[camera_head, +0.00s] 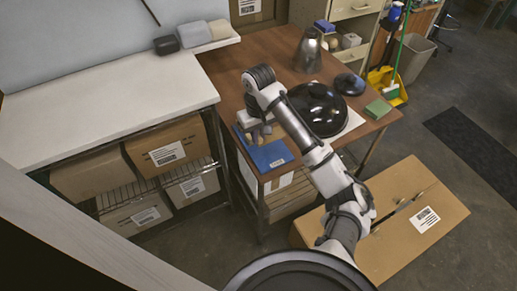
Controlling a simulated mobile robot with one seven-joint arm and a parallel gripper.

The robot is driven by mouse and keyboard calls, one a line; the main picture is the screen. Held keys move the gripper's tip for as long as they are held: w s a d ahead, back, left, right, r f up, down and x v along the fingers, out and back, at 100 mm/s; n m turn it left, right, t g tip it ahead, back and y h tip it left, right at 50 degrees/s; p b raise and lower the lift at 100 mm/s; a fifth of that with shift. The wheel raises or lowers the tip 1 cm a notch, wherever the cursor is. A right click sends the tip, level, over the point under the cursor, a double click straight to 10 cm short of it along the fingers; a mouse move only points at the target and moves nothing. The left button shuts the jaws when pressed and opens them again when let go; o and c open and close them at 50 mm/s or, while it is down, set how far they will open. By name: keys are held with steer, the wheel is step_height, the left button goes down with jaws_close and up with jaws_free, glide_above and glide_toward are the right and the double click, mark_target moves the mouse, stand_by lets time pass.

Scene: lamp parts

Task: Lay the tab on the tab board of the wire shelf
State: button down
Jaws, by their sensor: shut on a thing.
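My gripper (261,136) points down at the left front part of the brown wooden table, over a blue flat board (272,158). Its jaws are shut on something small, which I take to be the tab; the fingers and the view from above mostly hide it. The blue board lies near the table's front left corner and has a small white label on it. I cannot tell whether the held piece touches the board. A wire shelf (204,165) with cardboard boxes stands under the white counter at left; I cannot make out which part is its tab board.
A large black dome (318,108), a metal pitcher (308,52), a dark round lid (349,84) and a green block (377,109) stand on the table right of my gripper. A big cardboard box (405,215) is on the floor. The white counter (110,100) is mostly clear.

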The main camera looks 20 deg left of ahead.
mark_target(259, 156)
steer(key=shift+f+b, duration=0.3)
steer(key=shift+f, duration=3.35)
steer(key=shift+f, duration=0.1)
steer(key=c, duration=1.4)
jaws_free()
steer(key=shift+c, duration=0.2)
step_height(259, 156, up, 12)
steer(key=shift+r+p, duration=0.1)
steer(key=shift+p, duration=0.55)
